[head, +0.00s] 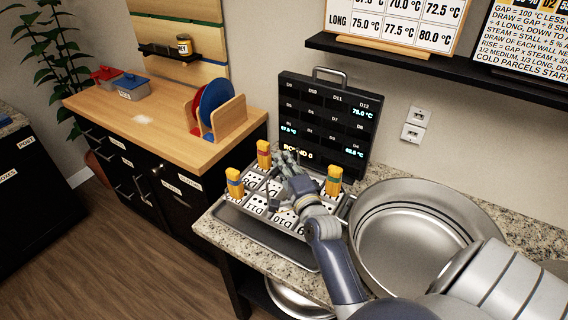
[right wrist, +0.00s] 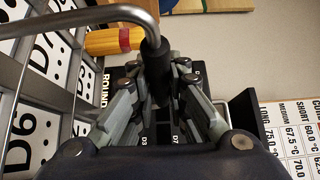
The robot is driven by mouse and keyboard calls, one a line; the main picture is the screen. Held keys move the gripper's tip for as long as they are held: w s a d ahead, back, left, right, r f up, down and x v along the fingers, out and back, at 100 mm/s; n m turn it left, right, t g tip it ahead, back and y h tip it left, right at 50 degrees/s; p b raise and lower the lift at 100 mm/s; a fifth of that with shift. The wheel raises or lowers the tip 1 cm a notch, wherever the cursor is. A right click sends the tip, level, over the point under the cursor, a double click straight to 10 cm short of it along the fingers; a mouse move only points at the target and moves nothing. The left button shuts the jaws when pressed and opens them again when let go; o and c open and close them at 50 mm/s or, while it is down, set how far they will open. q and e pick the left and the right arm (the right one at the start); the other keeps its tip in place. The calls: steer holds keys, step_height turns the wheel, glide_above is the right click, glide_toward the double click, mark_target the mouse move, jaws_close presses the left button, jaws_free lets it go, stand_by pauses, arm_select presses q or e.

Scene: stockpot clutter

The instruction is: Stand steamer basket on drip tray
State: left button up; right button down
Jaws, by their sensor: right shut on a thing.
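The steamer basket (head: 258,208) is a metal rack with white cell labels and several yellow-handled pieces (head: 234,182) standing at its edges. It is over the grey drip tray (head: 262,245) on the granite counter. I cannot tell whether its base touches the tray. My right gripper (head: 287,160) is at the basket's top, and its arm hides part of it. In the right wrist view, my right gripper (right wrist: 162,85) is shut on the basket's bent metal handle (right wrist: 128,14) at its black grip. My left gripper is not in view.
A large steel stockpot (head: 415,240) stands right of the tray, close to my right arm. A black display board (head: 330,115) stands behind the basket. A wooden cabinet (head: 150,118) holds small pots and a plate rack at left. A black shelf (head: 420,65) overhangs the counter.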

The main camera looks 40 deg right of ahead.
steer(key=c, duration=1.9)
jaws_free()
steer(key=o, duration=0.3)
steer(key=shift+o, duration=0.2)
steer(key=shift+s, duration=0.1)
steer(key=b+v, duration=0.2)
steer(key=v, duration=1)
steer(key=shift+b, duration=0.4)
